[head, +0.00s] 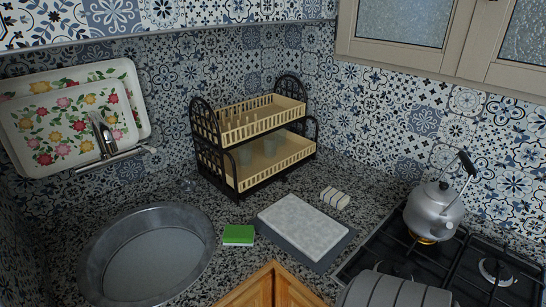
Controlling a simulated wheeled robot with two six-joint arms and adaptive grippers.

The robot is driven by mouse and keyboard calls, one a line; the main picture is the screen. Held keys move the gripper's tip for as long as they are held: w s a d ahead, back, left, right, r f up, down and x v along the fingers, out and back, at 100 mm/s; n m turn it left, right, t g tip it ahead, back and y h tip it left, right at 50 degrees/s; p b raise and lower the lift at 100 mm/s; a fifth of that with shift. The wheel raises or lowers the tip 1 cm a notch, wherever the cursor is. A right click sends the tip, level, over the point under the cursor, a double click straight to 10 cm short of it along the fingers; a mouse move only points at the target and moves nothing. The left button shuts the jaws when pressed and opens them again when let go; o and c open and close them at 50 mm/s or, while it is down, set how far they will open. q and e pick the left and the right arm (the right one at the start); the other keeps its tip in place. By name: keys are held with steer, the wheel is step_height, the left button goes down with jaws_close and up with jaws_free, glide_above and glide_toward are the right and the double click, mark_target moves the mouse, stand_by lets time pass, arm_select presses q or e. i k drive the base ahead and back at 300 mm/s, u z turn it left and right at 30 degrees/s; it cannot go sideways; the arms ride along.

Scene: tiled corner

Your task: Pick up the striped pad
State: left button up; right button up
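The striped pad (335,198) is a small block with pale and brownish stripes. It lies on the speckled counter, just behind the right back part of the grey-white slab, in front of the tiled wall. Nothing covers it. Neither of my grippers shows in the head view.
A pale slab (302,227) on a dark mat and a green sponge (238,235) lie left of the pad. A two-tier rack (252,142) stands behind, a round basin (146,254) left. A kettle (434,210) sits on the stove (395,258).

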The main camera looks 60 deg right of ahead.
mark_target(338, 200)
steer(key=u, duration=0.2)
steer(key=k, duration=0.75)
steer(key=z, duration=1)
